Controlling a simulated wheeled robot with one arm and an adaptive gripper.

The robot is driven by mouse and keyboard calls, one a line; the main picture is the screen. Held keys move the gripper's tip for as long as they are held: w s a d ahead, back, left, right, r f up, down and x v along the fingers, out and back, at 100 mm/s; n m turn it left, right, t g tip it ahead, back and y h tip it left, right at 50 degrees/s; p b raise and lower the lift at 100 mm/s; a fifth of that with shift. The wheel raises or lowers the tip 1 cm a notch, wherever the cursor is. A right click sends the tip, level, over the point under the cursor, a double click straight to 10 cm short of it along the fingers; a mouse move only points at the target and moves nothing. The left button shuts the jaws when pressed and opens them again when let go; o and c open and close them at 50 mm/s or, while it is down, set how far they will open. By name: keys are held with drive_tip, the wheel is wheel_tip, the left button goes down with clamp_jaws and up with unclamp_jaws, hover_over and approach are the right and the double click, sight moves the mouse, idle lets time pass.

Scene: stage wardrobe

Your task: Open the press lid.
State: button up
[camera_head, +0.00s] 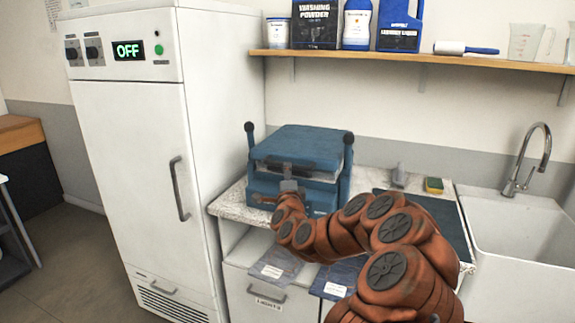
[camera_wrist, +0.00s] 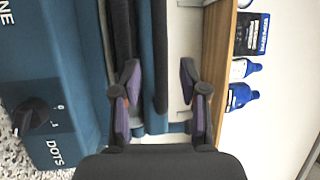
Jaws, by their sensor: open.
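The blue press (camera_head: 262,186) stands on the counter beside the tall white cabinet. Its blue lid (camera_head: 303,140) lies roughly level on top, with a dark bar (camera_head: 296,164) along the front edge and a pale band beneath it. My gripper (camera_head: 290,187) is at the front of the press, just below that bar. In the wrist view, turned sideways, my gripper (camera_wrist: 158,80) is open, with the dark bar (camera_wrist: 156,45) and blue lid edge between its fingers in the picture. I cannot tell whether they touch. The press's front panel (camera_wrist: 40,95) with a dial shows at left.
The white cabinet (camera_head: 135,180) with an "OFF" display stands close on the left. A wooden shelf (camera_head: 420,58) with washing supplies runs above. A sponge (camera_head: 434,185), dark mat (camera_head: 440,222) and sink (camera_head: 520,235) are to the right.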

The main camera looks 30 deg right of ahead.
drive_tip(key=shift+p+x, duration=0.65)
drive_tip(key=shift+x, duration=1.85)
drive_tip(key=shift+c, duration=0.3)
clamp_jaws()
drive_tip(key=shift+r, duration=0.1)
